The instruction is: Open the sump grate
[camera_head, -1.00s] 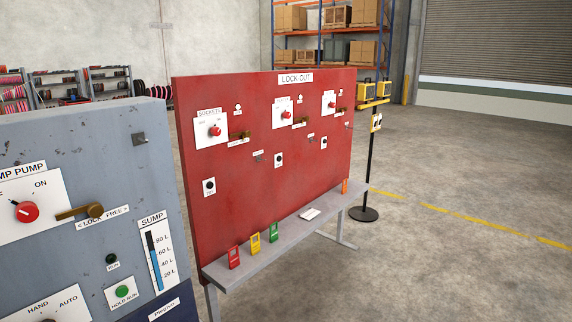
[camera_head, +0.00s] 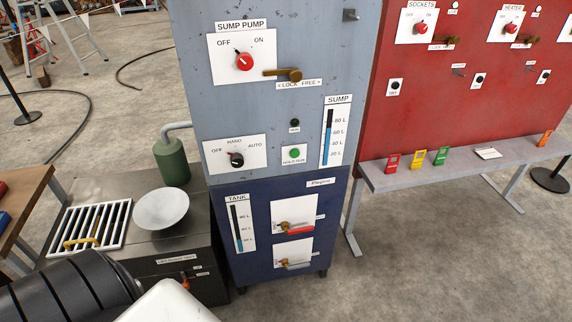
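The sump grate (camera_head: 70,228), with white bars over dark gaps, lies flat in the top of a dark metal unit at the lower left of the head view. The grate looks closed. Neither gripper is in view; a black ribbed arm part and a white part of mine fill the bottom left. The SUMP PUMP knob (camera_head: 244,62) is red, its pointer towards OFF. A brass lever (camera_head: 284,74) lies level above the LOCK FREE label. The SUMP gauge (camera_head: 328,135) shows blue to around 60 L.
A pale round dish (camera_head: 161,208) and a green bottle (camera_head: 172,162) stand right of the grate. A wooden bench (camera_head: 22,205) borders it on the left. A red lock-out board (camera_head: 400,110) with a shelf stands right.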

